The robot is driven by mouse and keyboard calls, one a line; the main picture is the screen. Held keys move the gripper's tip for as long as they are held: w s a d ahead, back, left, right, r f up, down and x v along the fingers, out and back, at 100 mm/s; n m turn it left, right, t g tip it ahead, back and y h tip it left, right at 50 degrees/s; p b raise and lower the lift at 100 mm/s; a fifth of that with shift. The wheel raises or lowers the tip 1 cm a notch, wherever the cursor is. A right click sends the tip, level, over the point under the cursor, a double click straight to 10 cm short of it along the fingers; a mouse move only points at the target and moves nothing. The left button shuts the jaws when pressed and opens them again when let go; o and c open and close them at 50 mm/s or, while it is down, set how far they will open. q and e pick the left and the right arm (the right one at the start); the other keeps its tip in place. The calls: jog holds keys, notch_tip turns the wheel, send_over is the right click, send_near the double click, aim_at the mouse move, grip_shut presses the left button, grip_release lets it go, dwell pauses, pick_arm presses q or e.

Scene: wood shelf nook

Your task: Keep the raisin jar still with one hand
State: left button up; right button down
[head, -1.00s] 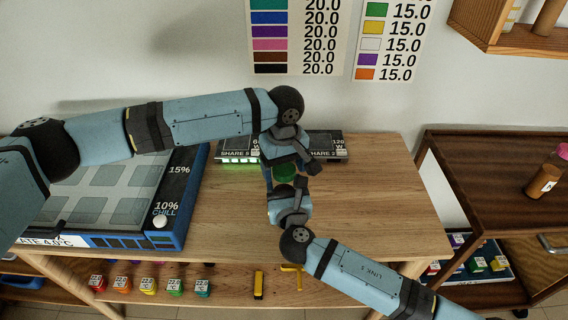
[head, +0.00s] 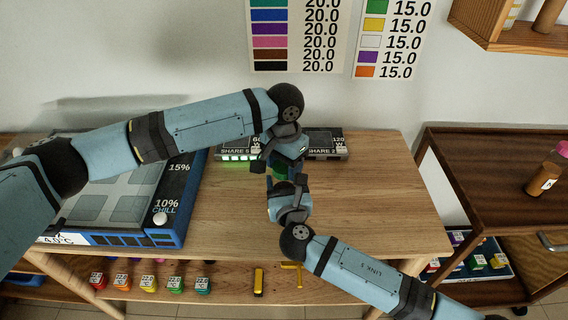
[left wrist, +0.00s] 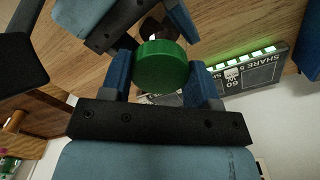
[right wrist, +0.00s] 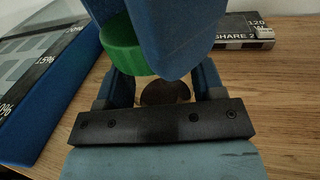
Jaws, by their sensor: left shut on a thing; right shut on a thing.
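The raisin jar has a round green lid (left wrist: 162,66) and dark brown contents. My left gripper (head: 279,160) comes from above, its blue fingers shut on either side of the lid. My right gripper (head: 287,184) is low, at the near side of the jar. In the right wrist view its fingers are shut around the jar's dark body (right wrist: 165,92), and the lid (right wrist: 122,48) shows above and to the left. In the head view the grippers mostly hide the jar. I cannot tell whether the lid touches the jar.
Two dark display units, one lit green (head: 238,152) and one at right (head: 326,145), stand behind the jar. A blue chill unit (head: 168,205) takes the table's left side. The wooden tabletop (head: 385,200) is clear at right. A darker cart (head: 480,160) stands beyond it.

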pick_arm(q)
jog(key=m, duration=0.8)
jog(key=shift+m, duration=0.3)
jog(key=m, duration=0.7)
jog(key=shift+m, duration=0.3)
jog(key=o, duration=1)
jog(key=shift+r, duration=2.2)
